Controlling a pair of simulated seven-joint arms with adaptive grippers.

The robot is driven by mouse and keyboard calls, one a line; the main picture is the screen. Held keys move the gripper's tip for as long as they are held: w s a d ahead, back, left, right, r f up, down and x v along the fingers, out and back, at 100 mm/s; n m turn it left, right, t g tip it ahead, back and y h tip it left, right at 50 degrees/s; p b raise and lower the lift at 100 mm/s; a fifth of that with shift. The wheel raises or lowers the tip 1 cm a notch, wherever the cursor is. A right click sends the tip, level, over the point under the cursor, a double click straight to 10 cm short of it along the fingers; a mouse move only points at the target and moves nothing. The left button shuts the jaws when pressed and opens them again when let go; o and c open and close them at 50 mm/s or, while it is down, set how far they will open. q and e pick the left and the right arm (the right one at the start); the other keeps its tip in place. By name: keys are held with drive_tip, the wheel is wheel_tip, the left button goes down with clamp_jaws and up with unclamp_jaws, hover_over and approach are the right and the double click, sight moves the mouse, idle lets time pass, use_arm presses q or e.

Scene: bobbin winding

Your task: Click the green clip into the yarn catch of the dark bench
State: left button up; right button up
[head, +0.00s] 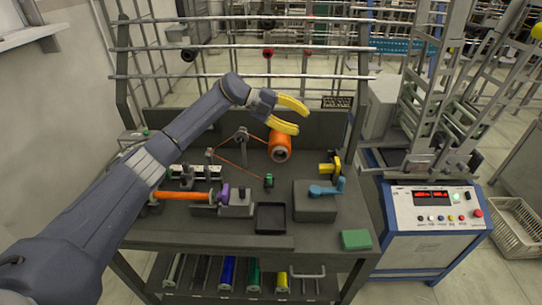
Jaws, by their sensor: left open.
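The small green clip (268,181) stands near the middle of the dark bench (215,242), at the end of a thin orange yarn. The yarn runs from the orange yarn cone (281,143) over two grey guides (242,135). My left gripper (291,114) is open and empty, with its yellow fingers above and behind the cone. It is apart from the clip, which lies lower in the picture. I cannot tell for certain which fitting is the yarn catch. My right gripper is not in view.
A dark box (314,207) with a blue lever (327,189) and a yellow-and-black fitting (331,167) stand at right. A black tray (270,218) is in front of the clip. An orange rod (183,195) lies left, and a green block (356,239) front right.

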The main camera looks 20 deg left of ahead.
use_arm(q)
wheel_tip(320, 180, down, 4)
drive_tip(key=s+y, duration=0.1)
drive_tip(key=y, duration=0.2)
drive_tip(key=m+g+y, duration=0.1)
drive_tip(key=g+y, duration=0.1)
drive_tip(key=y, duration=0.8)
hover_over(269, 176)
wheel_tip(269, 176, down, 10)
drive_tip(key=shift+f, duration=4.55)
drive_tip(key=shift+c, duration=0.5)
clamp_jaws()
drive_tip(key=shift+w+r, duration=0.1)
drive_tip(key=shift+r, duration=0.05)
